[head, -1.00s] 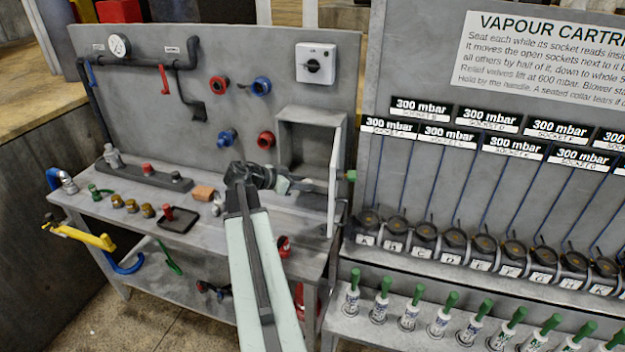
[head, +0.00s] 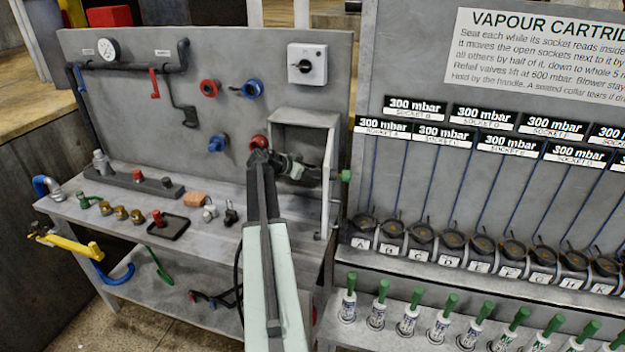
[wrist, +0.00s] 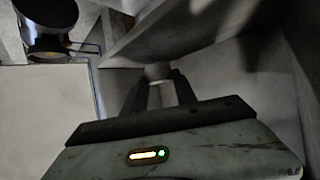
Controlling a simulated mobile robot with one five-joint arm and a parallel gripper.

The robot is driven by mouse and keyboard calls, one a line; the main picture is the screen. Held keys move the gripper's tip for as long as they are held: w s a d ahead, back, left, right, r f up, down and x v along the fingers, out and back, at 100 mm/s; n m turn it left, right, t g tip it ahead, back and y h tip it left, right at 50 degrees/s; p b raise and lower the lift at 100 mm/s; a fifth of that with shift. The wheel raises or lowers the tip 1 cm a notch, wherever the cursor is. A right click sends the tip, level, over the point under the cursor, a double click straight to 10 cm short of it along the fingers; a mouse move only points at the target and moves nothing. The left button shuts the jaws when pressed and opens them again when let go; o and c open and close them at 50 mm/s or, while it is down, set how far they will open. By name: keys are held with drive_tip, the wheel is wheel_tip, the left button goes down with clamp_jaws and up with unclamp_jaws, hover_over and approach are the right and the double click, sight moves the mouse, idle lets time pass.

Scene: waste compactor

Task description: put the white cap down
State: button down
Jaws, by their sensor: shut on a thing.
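In the head view my gripper (head: 316,174) is at the small open-fronted box on the left bench, close to its pale open door (head: 329,190). In the wrist view my gripper (wrist: 159,84) is shut on a short pale stem, which I take for the white cap (wrist: 159,71). I cannot make out the cap in the head view.
A green knob (head: 345,176) sits by the door. On the right, a row of lettered sockets (head: 421,234) stands above green-handled cartridges (head: 408,318).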

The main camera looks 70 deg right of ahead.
drive_tip(key=shift+f, duration=0.75)
drive_tip(key=c, duration=1)
unclamp_jaws()
drive_tip(key=shift+r, duration=0.1)
drive_tip(key=shift+r, duration=0.15)
drive_tip(key=p+v, duration=0.6)
drive_tip(key=v, duration=0.6)
